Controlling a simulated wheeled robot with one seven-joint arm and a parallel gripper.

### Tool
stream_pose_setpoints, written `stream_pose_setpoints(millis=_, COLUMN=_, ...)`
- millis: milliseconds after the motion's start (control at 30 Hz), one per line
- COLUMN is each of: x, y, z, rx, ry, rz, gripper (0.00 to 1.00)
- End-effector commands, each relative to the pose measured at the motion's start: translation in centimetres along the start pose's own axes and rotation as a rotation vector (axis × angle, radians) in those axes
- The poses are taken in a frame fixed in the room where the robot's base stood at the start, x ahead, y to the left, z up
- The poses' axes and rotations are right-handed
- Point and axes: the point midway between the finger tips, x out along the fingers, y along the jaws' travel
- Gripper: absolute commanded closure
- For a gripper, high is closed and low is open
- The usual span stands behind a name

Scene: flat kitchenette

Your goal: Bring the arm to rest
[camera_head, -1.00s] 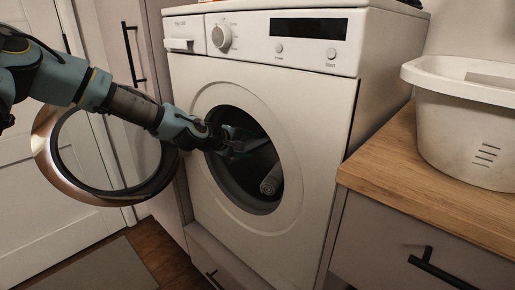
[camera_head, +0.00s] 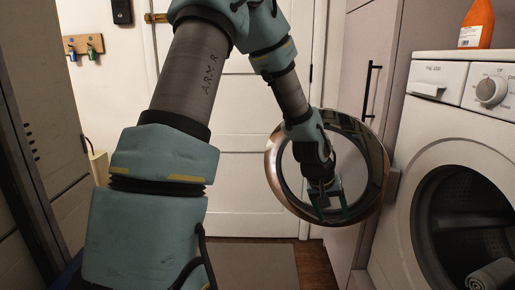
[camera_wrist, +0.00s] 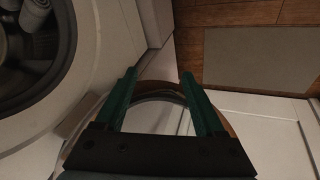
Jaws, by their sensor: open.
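My gripper (camera_head: 331,205) hangs pointing down in the head view, in front of the washer's open round door (camera_head: 279,178) as seen from there. In the wrist view my gripper (camera_wrist: 158,85) shows two green fingers spread apart with nothing between them. Part of the door ring (camera_wrist: 160,88) shows behind the fingers. I cannot tell whether the gripper touches the door. My arm reaches across the middle of the head view, bent at the elbow.
The white washer (camera_head: 452,125) stands at the right, with a rolled grey towel (camera_head: 492,275) in its drum. An orange bottle (camera_head: 477,24) stands on top. A white house door (camera_head: 235,150) is behind my arm. A grey mat (camera_head: 255,264) lies on the wooden floor.

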Motion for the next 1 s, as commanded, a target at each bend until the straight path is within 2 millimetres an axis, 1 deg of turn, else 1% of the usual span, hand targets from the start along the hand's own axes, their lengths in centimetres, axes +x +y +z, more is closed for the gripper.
stream_pose_setpoints(millis=33, x=-2.1, y=-3.4, z=0.3, rx=-0.003, ry=0.002, rz=-0.063, gripper=0.29)
stream_pose_setpoints(millis=67, x=-3.3, y=-5.2, z=0.6, rx=-0.007, ry=-0.003, rz=-0.098, gripper=0.29)
stream_pose_setpoints(millis=100, x=-4.8, y=-7.5, z=1.2, rx=-0.013, ry=-0.009, rz=-0.140, gripper=0.29)
stream_pose_setpoints(millis=200, x=-8.5, y=-12.5, z=3.2, rx=-0.038, ry=-0.032, rz=-0.226, gripper=0.29)
stream_pose_setpoints(millis=300, x=-11.6, y=-16.0, z=5.3, rx=-0.071, ry=-0.053, rz=-0.284, gripper=0.29)
stream_pose_setpoints(millis=400, x=-14.4, y=-18.7, z=7.7, rx=-0.108, ry=-0.075, rz=-0.324, gripper=0.29)
stream_pose_setpoints(millis=500, x=-16.7, y=-20.6, z=10.2, rx=-0.147, ry=-0.094, rz=-0.348, gripper=0.29)
stream_pose_setpoints(millis=567, x=-17.9, y=-21.5, z=11.8, rx=-0.171, ry=-0.105, rz=-0.357, gripper=0.29)
stream_pose_setpoints(millis=600, x=-18.7, y=-22.0, z=12.8, rx=-0.188, ry=-0.113, rz=-0.360, gripper=0.29)
stream_pose_setpoints(millis=633, x=-19.7, y=-21.5, z=12.3, rx=-0.181, ry=-0.115, rz=-0.359, gripper=0.29)
stream_pose_setpoints(millis=867, x=-23.7, y=-20.0, z=10.8, rx=-0.178, ry=-0.116, rz=-0.358, gripper=0.29)
stream_pose_setpoints(millis=1000, x=-26.8, y=-18.9, z=9.8, rx=-0.178, ry=-0.115, rz=-0.358, gripper=0.29)
